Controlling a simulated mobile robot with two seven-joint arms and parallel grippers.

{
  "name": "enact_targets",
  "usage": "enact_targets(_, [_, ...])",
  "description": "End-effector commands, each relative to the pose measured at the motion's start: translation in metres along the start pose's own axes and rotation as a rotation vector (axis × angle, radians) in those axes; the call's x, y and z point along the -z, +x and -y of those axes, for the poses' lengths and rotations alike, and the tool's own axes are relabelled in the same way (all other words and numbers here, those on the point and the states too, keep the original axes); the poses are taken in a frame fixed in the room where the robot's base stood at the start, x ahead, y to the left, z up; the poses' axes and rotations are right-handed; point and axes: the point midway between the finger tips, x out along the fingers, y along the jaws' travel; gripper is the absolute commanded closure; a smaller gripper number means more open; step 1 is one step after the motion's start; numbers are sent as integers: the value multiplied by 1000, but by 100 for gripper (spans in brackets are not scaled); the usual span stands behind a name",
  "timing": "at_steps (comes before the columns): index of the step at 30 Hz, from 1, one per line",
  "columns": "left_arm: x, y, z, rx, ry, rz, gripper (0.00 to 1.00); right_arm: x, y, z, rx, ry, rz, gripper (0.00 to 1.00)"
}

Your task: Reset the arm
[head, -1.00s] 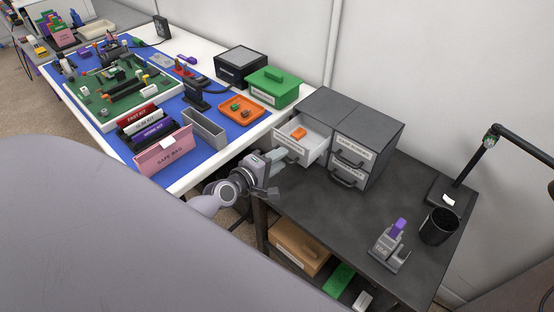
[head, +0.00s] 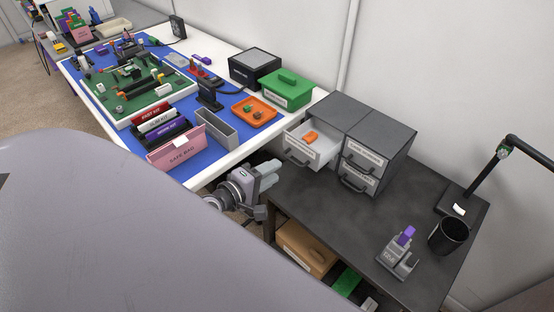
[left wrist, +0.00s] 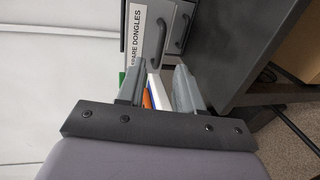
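My left gripper (head: 268,174) is beside the dark side table, below and left of the open drawer (head: 303,153), and apart from it. In the left wrist view its two fingers (left wrist: 160,78) stand apart with a gap between them, and nothing is seen held. An orange object (head: 310,137) lies in the open drawer of the grey cabinet. The left wrist view also shows a drawer front labelled "SPARE DONGLES" (left wrist: 140,35). My right gripper is not in view.
The grey drawer cabinet (head: 375,130) stands on the dark table (head: 335,215), with a black cup (head: 447,236) and a grey holder (head: 397,258). The white workbench (head: 222,166) at left carries bins, an orange tray (head: 254,111) and a green box (head: 287,88).

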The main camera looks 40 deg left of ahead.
Motion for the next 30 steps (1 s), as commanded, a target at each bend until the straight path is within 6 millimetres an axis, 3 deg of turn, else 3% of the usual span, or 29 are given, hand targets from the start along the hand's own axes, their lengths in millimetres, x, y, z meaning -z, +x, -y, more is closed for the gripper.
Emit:
enact_targets(21, [-4,-5,3,9,30,6,64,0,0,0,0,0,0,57])
enact_targets(26, [-32,-20,24,69,262,55,64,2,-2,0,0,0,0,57])
enact_targets(30, [-70,-44,52,143,618,136,64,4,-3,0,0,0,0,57])
